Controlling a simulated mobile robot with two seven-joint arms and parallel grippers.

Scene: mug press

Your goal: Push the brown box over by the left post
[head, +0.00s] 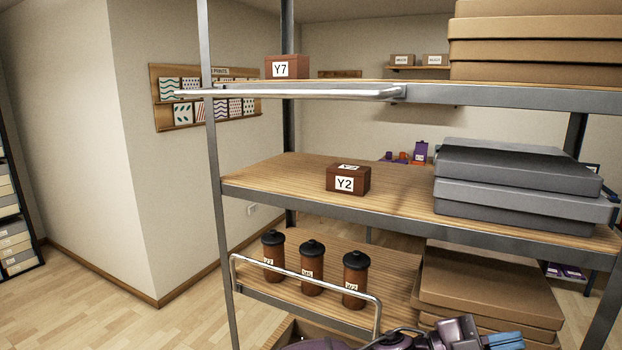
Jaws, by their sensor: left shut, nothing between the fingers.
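A small brown box labelled Y2 (348,179) sits on the middle wooden shelf (285,172), near its middle and apart from the left post. Another small brown box labelled Y7 (287,67) sits on the top shelf, closer to the left post. The left front post (213,150) is a grey metal upright. My left gripper (505,340) shows at the bottom edge, right of centre, with blue fingers, shut and empty. It is low in front of the rack, well below the Y2 box and touching neither box. My right gripper is not in view.
Grey flat boxes (515,190) fill the middle shelf's right side; its left part is clear. A metal rail (300,93) runs before the top shelf. Several dark-lidded canisters (311,268) stand on the lower shelf behind another rail (378,318), beside large cardboard boxes (490,285).

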